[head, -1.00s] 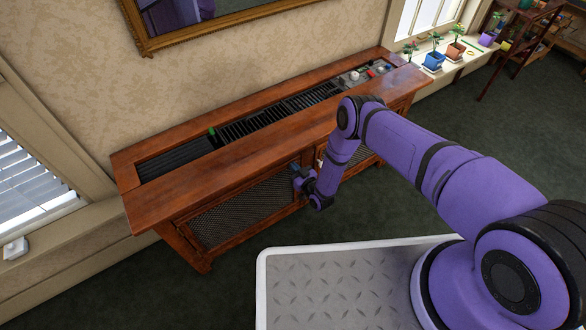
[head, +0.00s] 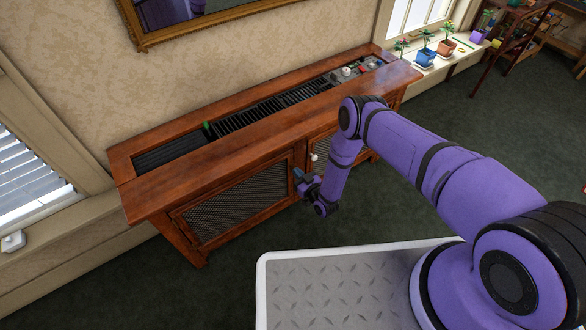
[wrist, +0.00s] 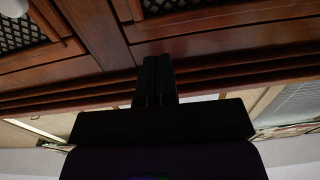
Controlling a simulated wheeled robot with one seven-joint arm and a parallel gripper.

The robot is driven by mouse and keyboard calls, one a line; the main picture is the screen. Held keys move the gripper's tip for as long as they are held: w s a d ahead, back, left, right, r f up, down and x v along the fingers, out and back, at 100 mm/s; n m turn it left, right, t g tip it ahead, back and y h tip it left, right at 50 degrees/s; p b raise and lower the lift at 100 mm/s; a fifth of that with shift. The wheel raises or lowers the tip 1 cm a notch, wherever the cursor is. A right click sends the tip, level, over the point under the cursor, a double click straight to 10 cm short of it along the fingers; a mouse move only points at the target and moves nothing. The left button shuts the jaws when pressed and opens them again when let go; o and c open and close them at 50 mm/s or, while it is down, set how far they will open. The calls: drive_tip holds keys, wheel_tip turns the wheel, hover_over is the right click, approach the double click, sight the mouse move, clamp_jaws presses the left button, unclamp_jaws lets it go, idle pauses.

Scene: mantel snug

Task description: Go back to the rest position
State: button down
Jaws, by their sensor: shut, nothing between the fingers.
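My gripper (head: 300,180) is at the end of my purple arm, in front of the wooden cabinet (head: 240,160) and below its top edge. In the wrist view my gripper (wrist: 155,62) shows as dark fingers together, shut and empty. The cabinet's wooden front and mesh panels (wrist: 190,20) fill the upper part of the wrist view. Whether the fingertips touch the cabinet front cannot be told.
The cabinet has mesh doors (head: 240,205) with a pale knob (head: 314,157) near my gripper. Its top holds dark slats and small items at the right end. Potted plants (head: 425,55) stand on the windowsill. Dark green floor lies open at the right.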

drive_tip(key=v, duration=0.6)
drive_tip(key=shift+s, duration=0.15)
